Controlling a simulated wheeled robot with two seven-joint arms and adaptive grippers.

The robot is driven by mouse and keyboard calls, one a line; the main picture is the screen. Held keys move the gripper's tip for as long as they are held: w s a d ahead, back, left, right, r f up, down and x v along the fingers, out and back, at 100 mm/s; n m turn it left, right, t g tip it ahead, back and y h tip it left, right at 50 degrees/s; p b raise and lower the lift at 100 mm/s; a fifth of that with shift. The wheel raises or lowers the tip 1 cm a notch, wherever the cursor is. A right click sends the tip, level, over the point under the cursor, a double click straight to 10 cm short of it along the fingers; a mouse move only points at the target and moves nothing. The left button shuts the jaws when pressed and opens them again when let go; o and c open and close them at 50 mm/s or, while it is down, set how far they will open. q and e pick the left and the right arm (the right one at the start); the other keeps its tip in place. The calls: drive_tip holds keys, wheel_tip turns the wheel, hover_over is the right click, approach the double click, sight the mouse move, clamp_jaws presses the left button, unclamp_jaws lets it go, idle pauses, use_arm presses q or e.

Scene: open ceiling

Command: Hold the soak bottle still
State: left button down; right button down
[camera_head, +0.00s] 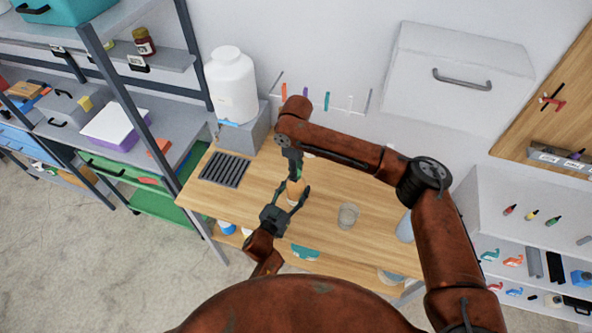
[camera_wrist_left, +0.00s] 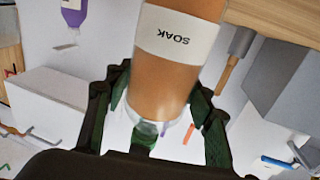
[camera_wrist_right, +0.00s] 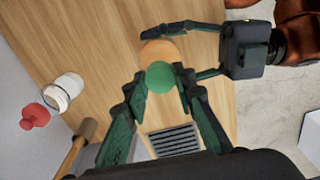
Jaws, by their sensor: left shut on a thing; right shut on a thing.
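The soak bottle (camera_head: 295,190) is amber-orange with a white label reading SOAK (camera_wrist_left: 176,38) in the left wrist view. My left gripper (camera_head: 291,203) comes in from the front of the bench and is shut around the bottle's body. My right gripper (camera_head: 293,172) comes down from above, shut at the bottle's top. The green cap (camera_wrist_right: 160,76) sits between the right fingers in the right wrist view, over the bottle (camera_wrist_right: 158,52). Whether the bottle's base touches the bench is hidden.
On the wooden bench (camera_head: 322,228), a dark slotted rack (camera_head: 224,169) lies left and a clear beaker (camera_head: 348,215) stands right of the bottle. A large white canister (camera_head: 232,88) stands on a grey block behind. A teal item (camera_head: 305,252) is near the front edge.

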drive_tip(key=c, duration=1.5)
unclamp_jaws()
drive_tip(key=shift+r, duration=0.15)
wheel_tip(320, 180, up, 12)
drive_tip(key=shift+f, duration=0.1)
use_arm(q)
drive_tip(key=c, duration=0.8)
unclamp_jaws()
